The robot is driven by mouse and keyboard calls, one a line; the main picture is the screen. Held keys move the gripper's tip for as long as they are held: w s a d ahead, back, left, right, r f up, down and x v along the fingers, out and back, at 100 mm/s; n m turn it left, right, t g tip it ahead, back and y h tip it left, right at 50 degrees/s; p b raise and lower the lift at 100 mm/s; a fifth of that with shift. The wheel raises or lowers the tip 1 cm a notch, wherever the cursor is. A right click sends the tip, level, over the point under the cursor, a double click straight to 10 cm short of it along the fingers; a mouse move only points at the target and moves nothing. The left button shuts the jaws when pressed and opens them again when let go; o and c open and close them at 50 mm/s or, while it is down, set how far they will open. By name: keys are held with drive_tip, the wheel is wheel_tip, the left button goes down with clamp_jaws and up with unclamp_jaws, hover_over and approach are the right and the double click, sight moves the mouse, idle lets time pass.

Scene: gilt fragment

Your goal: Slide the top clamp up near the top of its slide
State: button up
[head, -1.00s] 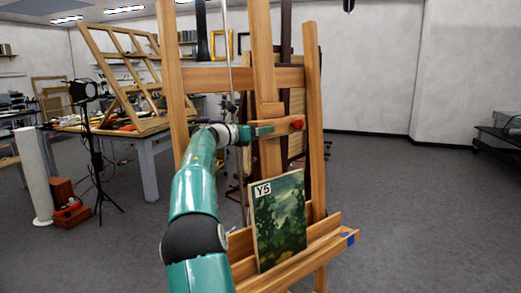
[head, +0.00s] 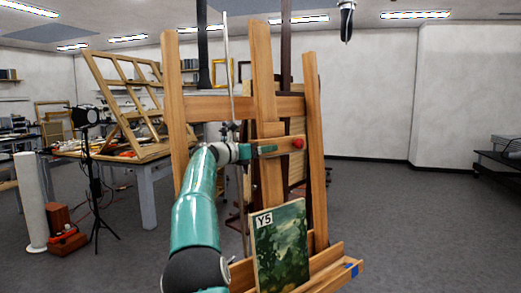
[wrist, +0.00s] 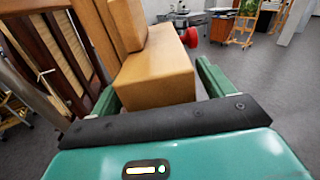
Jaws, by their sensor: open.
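The top clamp is a wooden block (head: 268,148) with a red knob (head: 298,143) on its right, on the easel's central mast (head: 263,75). It sits a little below the upper crossbar (head: 205,107). My gripper (head: 262,149) is at the clamp from the left. In the wrist view, the block (wrist: 155,78) lies between the open green fingers of my gripper (wrist: 158,88), and the red knob (wrist: 190,37) shows beyond it. Whether a finger touches the block is unclear. A painting labelled Y5 (head: 281,250) stands on the ledge (head: 325,270), apart from the clamp.
A worktable (head: 148,178) with a wooden frame rack is at the left. A lamp on a black tripod (head: 95,190) stands in front of it. A thin metal rod (head: 230,65) rises near the mast. Floor at the right is clear.

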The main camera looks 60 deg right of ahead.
drive_tip(key=v, duration=1.3)
drive_tip(key=shift+w+a, duration=0.2)
drive_tip(key=shift+a, duration=0.15)
